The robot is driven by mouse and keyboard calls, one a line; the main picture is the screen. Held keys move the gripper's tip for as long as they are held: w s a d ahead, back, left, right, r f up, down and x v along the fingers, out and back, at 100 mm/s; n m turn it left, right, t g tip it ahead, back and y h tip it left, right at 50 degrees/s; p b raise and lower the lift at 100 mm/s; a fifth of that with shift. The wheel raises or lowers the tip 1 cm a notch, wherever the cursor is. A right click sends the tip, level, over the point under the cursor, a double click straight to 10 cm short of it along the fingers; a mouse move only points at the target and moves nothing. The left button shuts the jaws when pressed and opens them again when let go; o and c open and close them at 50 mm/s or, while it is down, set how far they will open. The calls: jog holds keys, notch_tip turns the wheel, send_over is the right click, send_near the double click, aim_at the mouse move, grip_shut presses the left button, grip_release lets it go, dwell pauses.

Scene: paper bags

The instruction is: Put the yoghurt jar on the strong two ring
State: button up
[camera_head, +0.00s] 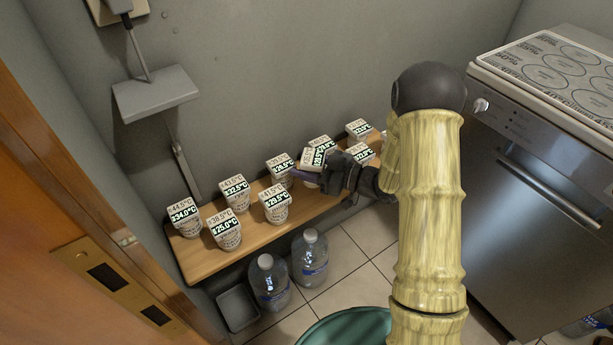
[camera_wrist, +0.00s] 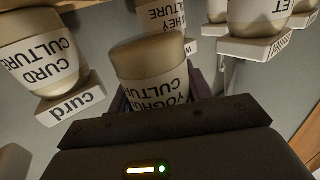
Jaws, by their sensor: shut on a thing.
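The yoghurt jar (camera_wrist: 150,62), a beige jar with a white "YOGHURT CULTURE" label, appears upside down in the wrist view. My gripper (camera_wrist: 158,92) is shut on it, with dark fingers at its sides. In the head view my gripper (camera_head: 314,177) is at the wooden shelf (camera_head: 205,263), among the jars, and largely hides the held jar. Whether the jar still touches the shelf I cannot tell. The ring labels are too small to read, so I cannot pick out strong two.
Several similar jars with temperature cards stand close by, including a curd jar (camera_wrist: 38,65) and a whey jar (camera_wrist: 165,15). Two water bottles (camera_head: 270,284) and a green tub (camera_head: 345,328) stand below. The oven (camera_head: 545,190) is right of my arm.

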jog(key=shift+f+b, duration=0.8)
jog(key=shift+f, duration=1.05)
jog(key=shift+f, duration=0.1)
jog(key=o, duration=1.2)
jog(key=shift+d, duration=0.1)
jog(key=p+v, duration=0.3)
jog(key=v, duration=0.9)
